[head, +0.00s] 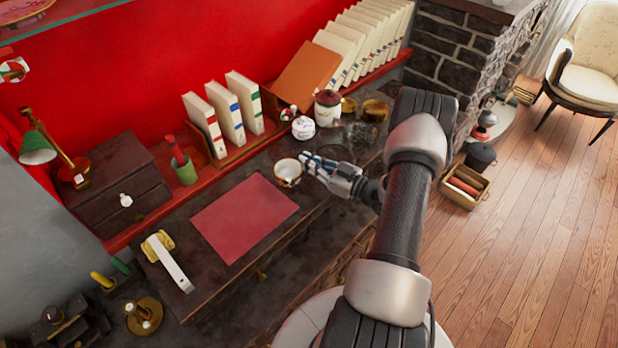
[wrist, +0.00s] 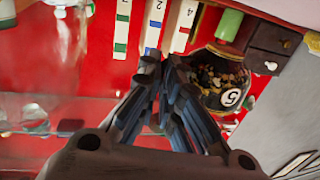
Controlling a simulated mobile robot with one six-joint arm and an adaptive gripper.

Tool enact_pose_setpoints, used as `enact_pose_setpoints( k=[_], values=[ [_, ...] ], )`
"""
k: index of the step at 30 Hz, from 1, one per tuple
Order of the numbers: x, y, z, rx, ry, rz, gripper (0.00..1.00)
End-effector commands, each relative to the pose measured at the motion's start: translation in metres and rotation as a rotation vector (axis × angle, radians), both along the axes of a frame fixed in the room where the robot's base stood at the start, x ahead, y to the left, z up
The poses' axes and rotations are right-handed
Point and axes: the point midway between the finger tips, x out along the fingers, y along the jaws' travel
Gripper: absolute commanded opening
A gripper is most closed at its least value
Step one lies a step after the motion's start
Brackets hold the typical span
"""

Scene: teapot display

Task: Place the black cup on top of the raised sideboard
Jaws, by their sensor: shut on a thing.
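My gripper (head: 306,165) reaches left over the dark desk, with its fingers closed together at the tips. The cup (head: 288,172) is at the fingertips in the head view, showing a pale inside and a thin rim. In the wrist view, the black cup (wrist: 215,84) shows a glossy, mottled dark side and a white disc with a 5. It lies just right of the closed fingers (wrist: 160,66), which hold it by its edge. The right finger hides part of it. Whether it is clear of the desk is hard to tell. I cannot identify the raised sideboard for certain.
A red mat (head: 244,217) lies on the desk. Books (head: 225,115), a white lidded pot (head: 303,128) and a jar (head: 327,108) stand behind. A small drawer box (head: 118,180) and a green lamp (head: 40,148) are at left. The floor at right has free room.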

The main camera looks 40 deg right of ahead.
Motion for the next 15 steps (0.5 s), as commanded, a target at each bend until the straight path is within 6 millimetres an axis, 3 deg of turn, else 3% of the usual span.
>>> enact_pose_setpoints(
  k=[15],
  values=[
    [0.000,0.000,-0.053,-0.001,-0.001,0.000,0.00]
  ],
)
